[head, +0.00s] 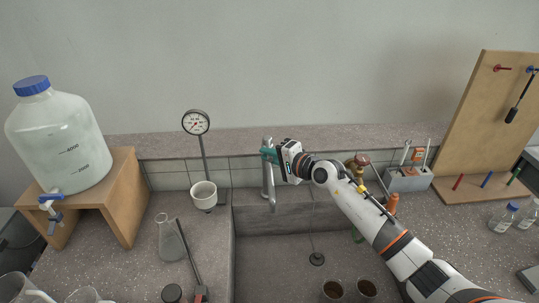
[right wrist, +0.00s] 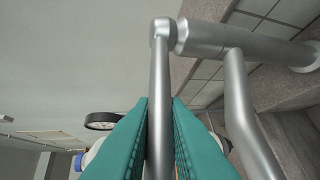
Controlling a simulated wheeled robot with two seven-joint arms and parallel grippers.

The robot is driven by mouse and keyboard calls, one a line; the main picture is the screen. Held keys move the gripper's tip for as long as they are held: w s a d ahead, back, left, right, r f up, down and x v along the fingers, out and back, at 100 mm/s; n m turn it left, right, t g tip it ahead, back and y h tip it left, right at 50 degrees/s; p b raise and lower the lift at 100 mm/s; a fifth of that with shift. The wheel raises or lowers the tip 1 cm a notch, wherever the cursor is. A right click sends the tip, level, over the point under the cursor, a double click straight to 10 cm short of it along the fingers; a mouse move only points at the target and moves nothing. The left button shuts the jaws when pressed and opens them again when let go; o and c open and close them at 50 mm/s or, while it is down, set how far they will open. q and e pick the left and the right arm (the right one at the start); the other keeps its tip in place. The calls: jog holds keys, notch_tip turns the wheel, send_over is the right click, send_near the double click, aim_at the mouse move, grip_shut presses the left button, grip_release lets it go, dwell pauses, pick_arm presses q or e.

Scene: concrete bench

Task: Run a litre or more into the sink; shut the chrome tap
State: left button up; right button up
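The chrome tap (head: 267,182) stands at the back of the sink, its spout pointing down over the basin. No water stream shows below the spout. My right gripper (head: 268,155) is at the top of the tap. In the right wrist view its teal fingers (right wrist: 160,125) are closed on both sides of the tap's slim chrome lever (right wrist: 160,75). The tap body (right wrist: 205,38) and spout (right wrist: 240,95) show to the right of the lever. The grey sink (head: 260,260) is below, partly hidden by my right arm. My left gripper is not in view.
A large water jug (head: 60,140) with a blue tap sits on a wooden stand (head: 125,190) at left. A dial gauge (head: 196,122), white cup (head: 203,194) and glass flask (head: 170,240) stand left of the sink. Two dark-filled cups (head: 333,289) are near the front. A pegboard (head: 485,120) leans at right.

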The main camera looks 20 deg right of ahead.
aim_at(269, 142)
grip_shut()
jog(key=shift+w+d+r+m+g+p, duration=0.15)
jog(key=shift+r+m+g+p, duration=0.25)
jog(key=shift+r+g+p, duration=0.55)
jog(key=shift+w+r+m+p, duration=0.25)
jog(key=shift+r+m+p, duration=0.15)
jog(key=shift+p, duration=0.3)
jog(key=shift+w+d+r+m+g, duration=0.1)
jog(key=shift+w+r+m+g, duration=0.2)
jog(key=shift+g, duration=0.45)
jog(key=shift+w+d+r+m+g+b, duration=0.1)
jog(key=shift+w+r+m+g+b, duration=0.5)
jog(key=shift+g, duration=0.4)
jog(key=shift+r, duration=0.15)
jog(key=shift+s, duration=0.1)
jog(key=o, duration=0.6)
grip_release()
